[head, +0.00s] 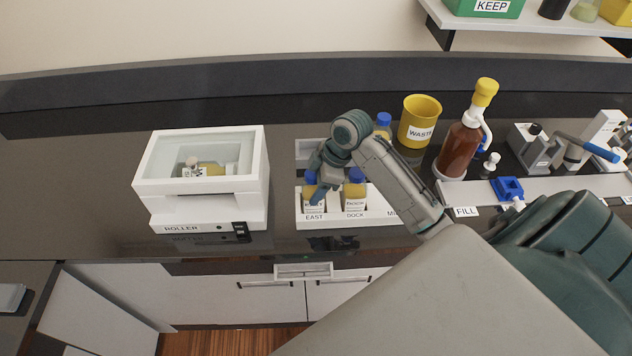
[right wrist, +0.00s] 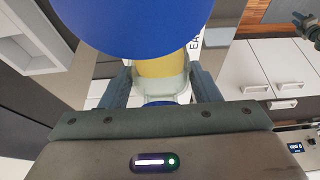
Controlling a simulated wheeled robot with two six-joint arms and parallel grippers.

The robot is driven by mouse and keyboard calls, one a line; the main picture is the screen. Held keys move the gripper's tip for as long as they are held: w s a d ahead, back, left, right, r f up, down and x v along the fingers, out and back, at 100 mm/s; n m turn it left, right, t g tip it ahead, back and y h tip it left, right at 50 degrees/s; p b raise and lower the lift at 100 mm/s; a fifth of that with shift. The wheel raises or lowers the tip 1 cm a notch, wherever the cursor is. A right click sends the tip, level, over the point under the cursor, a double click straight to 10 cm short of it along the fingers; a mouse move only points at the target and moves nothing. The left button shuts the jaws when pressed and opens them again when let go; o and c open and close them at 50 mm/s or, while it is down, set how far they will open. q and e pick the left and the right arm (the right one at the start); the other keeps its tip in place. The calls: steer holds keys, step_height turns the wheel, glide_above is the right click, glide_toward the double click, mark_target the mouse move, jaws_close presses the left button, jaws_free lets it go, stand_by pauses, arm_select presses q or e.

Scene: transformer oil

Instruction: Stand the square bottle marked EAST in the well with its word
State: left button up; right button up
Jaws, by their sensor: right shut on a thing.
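My right gripper (head: 317,188) is shut on a square bottle (head: 313,206) with a blue cap and yellow oil. The bottle is upright at the well marked EAST, at the left end of the white tray (head: 375,219). I cannot tell whether its base rests on the well floor. The word on its label is too small to read surely. In the right wrist view the bottle (right wrist: 162,68) is between the two fingers, under a large blue cap (right wrist: 140,22), with part of the tray's word beside it.
A similar blue-capped bottle (head: 354,193) stands right beside it at DOCK, and another (head: 383,124) is behind. The white ROLLER box (head: 205,208) is to the left. A yellow WASTE cup (head: 420,118) and a brown pump bottle (head: 461,145) stand to the right.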

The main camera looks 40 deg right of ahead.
steer(key=o, duration=1.4)
steer(key=shift+f, duration=0.1)
steer(key=shift+b+v, duration=1.45)
steer(key=shift+v, duration=4)
steer(key=shift+a, duration=0.1)
